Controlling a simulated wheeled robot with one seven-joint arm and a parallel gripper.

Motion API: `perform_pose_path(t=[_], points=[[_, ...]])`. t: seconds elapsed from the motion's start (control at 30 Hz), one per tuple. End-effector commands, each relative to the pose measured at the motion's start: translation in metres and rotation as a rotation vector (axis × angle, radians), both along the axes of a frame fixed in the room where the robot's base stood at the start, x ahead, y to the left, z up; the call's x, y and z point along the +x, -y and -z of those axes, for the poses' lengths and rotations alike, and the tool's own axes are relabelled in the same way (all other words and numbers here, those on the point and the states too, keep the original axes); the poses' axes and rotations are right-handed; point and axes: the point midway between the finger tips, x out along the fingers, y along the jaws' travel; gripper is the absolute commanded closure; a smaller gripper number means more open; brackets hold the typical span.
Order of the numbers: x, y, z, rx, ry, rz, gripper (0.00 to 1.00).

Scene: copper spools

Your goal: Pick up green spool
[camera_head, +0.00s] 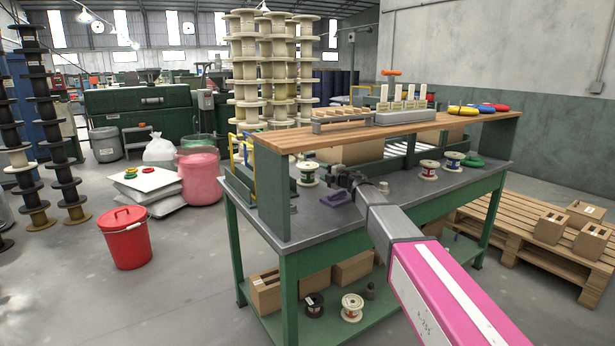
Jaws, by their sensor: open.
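A small spool with pale flanges and a dark, apparently greenish winding (308,174) stands upright on the grey workbench top (330,222), under the wooden shelf. It looks like the green spool, but its colour is hard to make out at this size. My gripper (340,180) is low over the bench just to the right of this spool, open and seemingly empty. The fingers are small and dark here, and I cannot tell whether they touch anything.
A purple item (335,198) lies just below my gripper. Red-wound (429,170) and blue-and-red (454,160) spools and green coils (473,161) sit to the right. The wooden shelf (290,138) overhangs the bench. The bench's front is fairly clear.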

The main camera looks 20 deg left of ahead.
Motion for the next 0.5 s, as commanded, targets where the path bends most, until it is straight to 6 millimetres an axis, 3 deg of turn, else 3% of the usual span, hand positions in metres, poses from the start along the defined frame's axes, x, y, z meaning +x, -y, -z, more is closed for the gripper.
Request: perform_pose_path(t=[0.07,0.2,0.5], points=[[0.0,0.0,0.015,0.0,-0.002,0.001,0.57],[0.012,-0.016,0.013,0.001,0.001,0.0,0.57],[0.02,-0.029,0.013,0.001,0.0,0.002,0.57]])
